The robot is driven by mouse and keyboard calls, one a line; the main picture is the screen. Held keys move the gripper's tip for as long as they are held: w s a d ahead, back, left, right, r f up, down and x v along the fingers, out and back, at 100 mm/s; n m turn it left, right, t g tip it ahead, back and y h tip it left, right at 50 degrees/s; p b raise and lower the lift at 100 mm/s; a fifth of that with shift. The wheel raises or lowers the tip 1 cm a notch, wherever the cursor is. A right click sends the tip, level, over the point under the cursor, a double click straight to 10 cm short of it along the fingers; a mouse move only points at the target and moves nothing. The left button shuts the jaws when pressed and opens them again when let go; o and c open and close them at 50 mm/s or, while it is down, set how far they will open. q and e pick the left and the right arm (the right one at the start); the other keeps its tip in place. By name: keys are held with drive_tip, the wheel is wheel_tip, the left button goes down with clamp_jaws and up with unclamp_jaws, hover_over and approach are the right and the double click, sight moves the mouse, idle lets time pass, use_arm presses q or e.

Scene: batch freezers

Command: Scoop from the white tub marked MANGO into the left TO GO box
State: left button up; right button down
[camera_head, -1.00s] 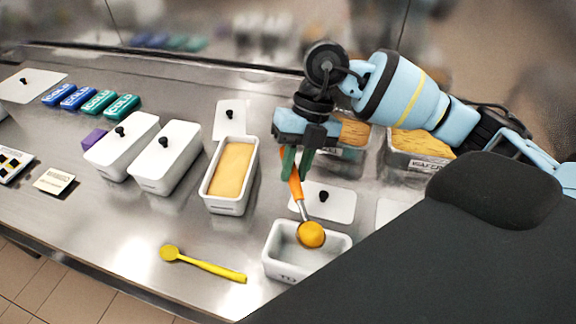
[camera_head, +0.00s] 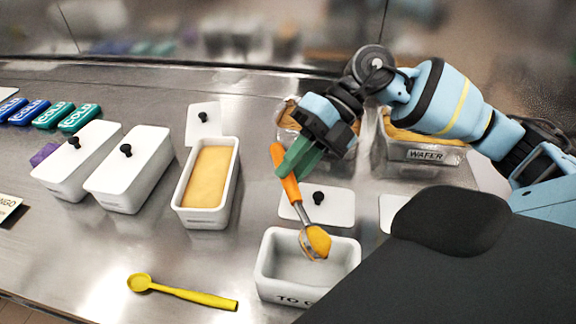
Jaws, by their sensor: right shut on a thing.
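The TO GO box (camera_head: 267,262) is a white open tub at the lower middle, and its inside looks empty. My right gripper (camera_head: 284,166) is shut on the orange handle of a scoop (camera_head: 291,190). The scoop's head carries an orange-yellow ball (camera_head: 319,241) and hangs over the box, tilted. An open white tub (camera_head: 190,217) with smooth yellow-orange filling stands left of the box. Its front marking is not readable. A second TO GO box is not visible; my dark body part covers the lower right. My left gripper is not in view.
A yellow spoon (camera_head: 186,293) lies at the front. Two lidded white tubs (camera_head: 130,175) stand at left, with blue and green COLD packs (camera_head: 79,117) behind. A white lid (camera_head: 330,206) lies behind the box. WAFER container (camera_head: 425,157) stands at back right.

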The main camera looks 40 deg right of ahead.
drive_tip(key=y+b, duration=0.1)
drive_tip(key=b, duration=0.1)
drive_tip(key=f+y+b, duration=0.1)
drive_tip(key=y+b, duration=0.1)
drive_tip(key=b, duration=0.1)
drive_tip(key=n+y+b, duration=0.1)
drive_tip(key=y+b, duration=0.1)
drive_tip(key=shift+s+d+f+t+b, duration=0.15)
drive_tip(key=shift+d+f+t+b, duration=0.15)
drive_tip(key=shift+d+b, duration=0.1)
idle(1.1)
